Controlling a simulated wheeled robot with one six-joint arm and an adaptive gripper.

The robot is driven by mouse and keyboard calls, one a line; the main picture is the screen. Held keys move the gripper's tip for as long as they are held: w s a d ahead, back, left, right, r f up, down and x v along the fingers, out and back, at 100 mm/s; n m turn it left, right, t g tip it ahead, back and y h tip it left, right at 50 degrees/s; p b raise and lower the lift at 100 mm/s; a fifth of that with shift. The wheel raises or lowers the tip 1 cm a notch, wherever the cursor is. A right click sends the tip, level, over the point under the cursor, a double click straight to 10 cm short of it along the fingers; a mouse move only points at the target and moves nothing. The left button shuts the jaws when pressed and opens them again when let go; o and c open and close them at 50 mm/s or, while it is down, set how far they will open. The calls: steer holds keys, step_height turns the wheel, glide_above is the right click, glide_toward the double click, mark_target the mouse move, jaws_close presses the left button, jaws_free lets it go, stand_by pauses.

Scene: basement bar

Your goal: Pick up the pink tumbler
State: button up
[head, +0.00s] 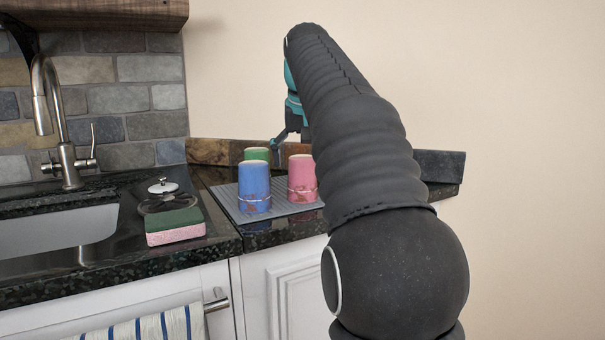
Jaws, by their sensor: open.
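The pink tumbler (301,179) stands on a grey ribbed mat (228,200) on the dark stone counter. My gripper (283,142) is open, above and behind the pink tumbler in the picture, near the green one. It is partly hidden by my arm, and it appears apart from the pink tumbler.
A sink (60,232) with a tall faucet (62,130) is at the far left.

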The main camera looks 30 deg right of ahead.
mark_target(302, 174)
steer(key=shift+x, duration=2.2)
steer(key=shift+d, duration=0.15)
steer(key=c, duration=1.2)
